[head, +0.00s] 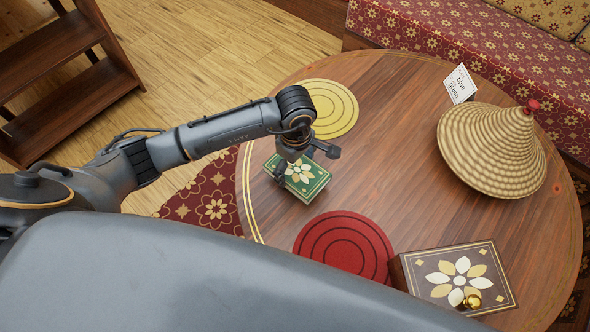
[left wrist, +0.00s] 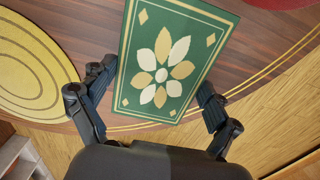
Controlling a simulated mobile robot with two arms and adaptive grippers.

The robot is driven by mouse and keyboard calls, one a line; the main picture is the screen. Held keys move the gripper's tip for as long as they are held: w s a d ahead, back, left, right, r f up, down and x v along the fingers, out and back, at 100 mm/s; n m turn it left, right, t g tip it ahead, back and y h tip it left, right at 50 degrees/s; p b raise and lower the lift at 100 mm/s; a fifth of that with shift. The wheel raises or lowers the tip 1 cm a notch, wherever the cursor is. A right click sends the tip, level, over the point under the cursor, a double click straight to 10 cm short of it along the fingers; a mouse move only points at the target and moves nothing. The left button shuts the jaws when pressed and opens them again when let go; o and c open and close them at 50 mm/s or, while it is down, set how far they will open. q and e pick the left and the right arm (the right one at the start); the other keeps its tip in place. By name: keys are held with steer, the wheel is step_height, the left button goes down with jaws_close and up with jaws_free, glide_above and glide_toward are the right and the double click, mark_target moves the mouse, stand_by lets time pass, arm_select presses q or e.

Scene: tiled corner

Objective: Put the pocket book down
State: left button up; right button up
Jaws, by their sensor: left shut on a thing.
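The pocket book (head: 313,186) is green with a gold border and a cream and gold flower on its cover. In the head view it is at the near left side of the round table (head: 400,130), between the yellow disc (head: 330,107) and the red disc (head: 344,245). My left gripper (head: 305,163) is over it and shut on it. In the left wrist view the book (left wrist: 165,72) shows between the two fingers (left wrist: 152,100). I cannot tell whether its underside touches the table. My right gripper is not in view.
A woven cone lid (head: 490,150) with a red knob stands at the right. A card (head: 460,84) reading "blue" and "green" stands at the back. A dark flower-patterned box (head: 440,290) with a gold knob is at the front right. The table's middle is clear.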

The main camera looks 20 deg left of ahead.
mark_target(295, 168)
arm_select(q)
step_height(295, 168, down, 3)
steer(key=shift+a+f+p, duration=0.1)
steer(key=shift+p, duration=0.2)
steer(key=shift+w, duration=0.1)
steer(key=shift+f, duration=0.2)
steer(key=o, duration=1.1)
steer(key=shift+r, duration=0.1)
